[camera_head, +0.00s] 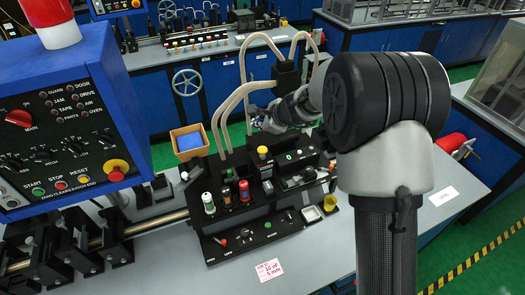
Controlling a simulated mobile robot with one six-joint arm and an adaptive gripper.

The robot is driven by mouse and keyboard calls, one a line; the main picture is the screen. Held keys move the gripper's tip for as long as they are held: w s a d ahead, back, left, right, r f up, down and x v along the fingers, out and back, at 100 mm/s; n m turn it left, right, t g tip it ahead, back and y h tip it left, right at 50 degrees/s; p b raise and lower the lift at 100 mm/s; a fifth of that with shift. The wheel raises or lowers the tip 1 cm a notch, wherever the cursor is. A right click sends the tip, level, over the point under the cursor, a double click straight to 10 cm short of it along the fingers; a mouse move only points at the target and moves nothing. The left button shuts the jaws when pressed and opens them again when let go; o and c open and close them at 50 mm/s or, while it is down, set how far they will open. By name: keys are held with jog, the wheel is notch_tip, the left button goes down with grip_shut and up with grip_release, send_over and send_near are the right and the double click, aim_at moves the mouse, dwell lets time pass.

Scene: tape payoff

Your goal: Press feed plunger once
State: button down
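A black tape station (266,217) sits on the grey bench in the middle of the view. Several upright capped pieces stand on it: one white and green (208,204), one dark with a red-brown top (227,198), one red (244,191) and one yellow-topped (263,153). I cannot tell which part is the feed plunger. My arm comes in from the right, and my gripper (262,121) is above and behind the station, close to pale hoses. It appears apart from the capped pieces. Its fingers are small and dark, so their opening is unclear.
Pale curved hoses (228,103) rise behind the station around my gripper. A blue control panel (70,125) stands close on the left. A cardboard box with blue contents (188,139) is at the back left. Bare bench lies in front, near a pink card (269,270).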

aim_at(261, 150)
notch_tip(261, 150, down, 7)
jog(key=b, duration=0.6)
jog(key=shift+f, duration=0.1)
jog(key=shift+f, duration=0.15)
dwell(0.9)
jog(key=shift+f+b, duration=0.25)
jog(key=shift+b, duration=0.2)
jog(key=shift+f+b, duration=1.3)
jog(key=shift+b, duration=0.05)
dwell(1.1)
jog(key=shift+r, duration=0.1)
jog(key=shift+r+p, duration=1.4)
jog(key=shift+r, duration=0.2)
notch_tip(261, 150, up, 5)
jog(key=p, duration=0.4)
jog(key=shift+r+p, duration=0.15)
jog(key=shift+p, duration=0.15)
